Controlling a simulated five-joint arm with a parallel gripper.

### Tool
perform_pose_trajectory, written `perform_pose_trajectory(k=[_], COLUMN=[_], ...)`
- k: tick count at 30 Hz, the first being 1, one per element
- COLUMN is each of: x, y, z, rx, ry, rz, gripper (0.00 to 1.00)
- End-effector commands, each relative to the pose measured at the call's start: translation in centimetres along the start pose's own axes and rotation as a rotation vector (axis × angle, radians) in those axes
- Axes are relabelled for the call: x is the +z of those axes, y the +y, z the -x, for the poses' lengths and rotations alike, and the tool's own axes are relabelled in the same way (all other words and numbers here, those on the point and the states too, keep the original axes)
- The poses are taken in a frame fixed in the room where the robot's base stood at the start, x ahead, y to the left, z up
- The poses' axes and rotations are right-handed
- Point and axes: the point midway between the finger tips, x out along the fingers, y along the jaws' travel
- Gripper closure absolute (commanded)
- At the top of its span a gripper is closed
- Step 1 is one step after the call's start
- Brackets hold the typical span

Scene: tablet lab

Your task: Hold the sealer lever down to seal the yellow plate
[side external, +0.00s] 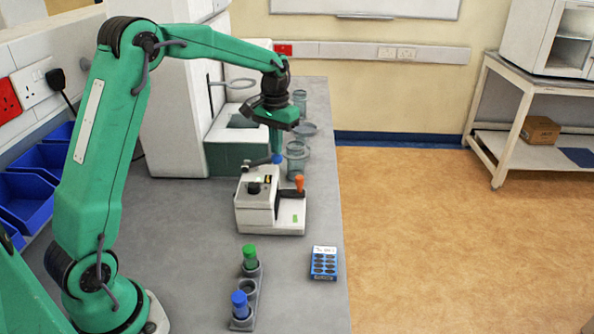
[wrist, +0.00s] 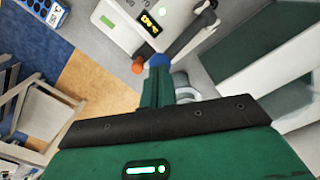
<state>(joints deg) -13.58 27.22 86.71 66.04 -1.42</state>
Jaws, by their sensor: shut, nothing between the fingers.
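The sealer (side external: 270,205) is a white machine on the grey bench; it also shows at the top of the wrist view (wrist: 128,22). Its dark lever (wrist: 188,36) ends in a blue knob (wrist: 160,60), which also shows in the side view (side external: 277,159). The lever is raised above the sealer body. My gripper (side external: 277,150) is shut and empty, pointing down with its fingertips (wrist: 158,70) right at the blue knob. I cannot tell whether they touch it. An orange knob (side external: 299,183) stands on the sealer's right. I cannot make out a yellow plate.
Glass vessels (side external: 297,155) stand close behind the sealer near the bench's right edge. In front are a rack (side external: 247,288) with green-capped and blue-capped tubes and a blue blister pack (side external: 323,263). A large white machine (side external: 165,110) stands behind left. Blue bins (side external: 28,205) line the left.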

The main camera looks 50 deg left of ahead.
Motion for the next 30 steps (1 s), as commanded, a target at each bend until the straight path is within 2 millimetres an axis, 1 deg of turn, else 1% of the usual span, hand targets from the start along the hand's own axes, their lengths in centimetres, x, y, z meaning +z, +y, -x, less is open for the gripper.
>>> perform_pose_trajectory(k=[18,30], x=[-0.03,-0.04], y=[0.12,0.13], z=[-0.88,-0.95], rx=[0.0,0.0], ry=[-0.001,-0.001], rz=[0.0,0.0], gripper=[1.0,1.0])
